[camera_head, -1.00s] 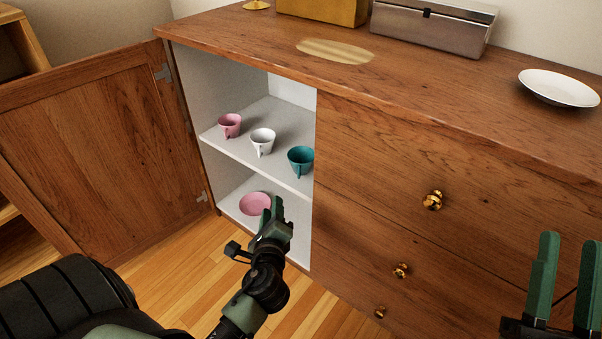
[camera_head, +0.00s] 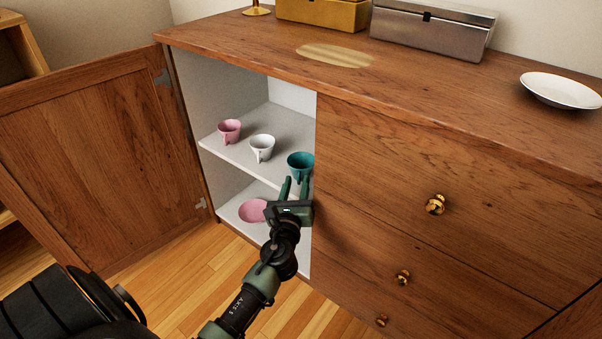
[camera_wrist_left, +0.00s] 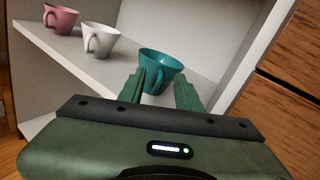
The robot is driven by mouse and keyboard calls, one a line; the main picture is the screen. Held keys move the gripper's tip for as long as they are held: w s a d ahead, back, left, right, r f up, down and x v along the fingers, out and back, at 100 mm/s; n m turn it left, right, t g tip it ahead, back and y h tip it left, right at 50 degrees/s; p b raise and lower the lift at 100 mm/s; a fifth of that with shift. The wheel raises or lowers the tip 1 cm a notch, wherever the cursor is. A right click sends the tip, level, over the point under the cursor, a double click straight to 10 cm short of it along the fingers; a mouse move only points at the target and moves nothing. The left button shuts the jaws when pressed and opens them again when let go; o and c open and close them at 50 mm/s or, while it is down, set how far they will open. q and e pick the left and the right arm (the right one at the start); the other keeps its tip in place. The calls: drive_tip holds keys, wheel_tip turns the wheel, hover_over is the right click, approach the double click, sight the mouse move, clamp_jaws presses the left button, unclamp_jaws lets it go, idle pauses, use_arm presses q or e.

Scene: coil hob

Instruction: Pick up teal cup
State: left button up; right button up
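The teal cup (camera_head: 300,164) stands upright on the upper shelf of the open cabinet, near its right wall. It also shows in the left wrist view (camera_wrist_left: 160,68). My left gripper (camera_head: 294,184) is open just in front of and below the cup, its fingers pointing at it. In the left wrist view the fingertips (camera_wrist_left: 163,86) overlap the cup's lower part on either side in the picture; whether they touch it I cannot tell. Nothing is held. My right gripper is out of view.
A white cup (camera_head: 262,147) and a pink cup (camera_head: 229,130) stand left of the teal cup on the shelf (camera_head: 231,148). A pink plate (camera_head: 252,210) lies on the lower shelf. The open door (camera_head: 95,150) is at left; drawers with gold knobs (camera_head: 435,204) are at right.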

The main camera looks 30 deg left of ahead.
use_arm(q)
drive_tip(key=shift+w+a, duration=0.25)
drive_tip(key=shift+w, duration=0.25)
clamp_jaws()
drive_tip(key=shift+s+d+f, duration=0.1)
idle(1.0)
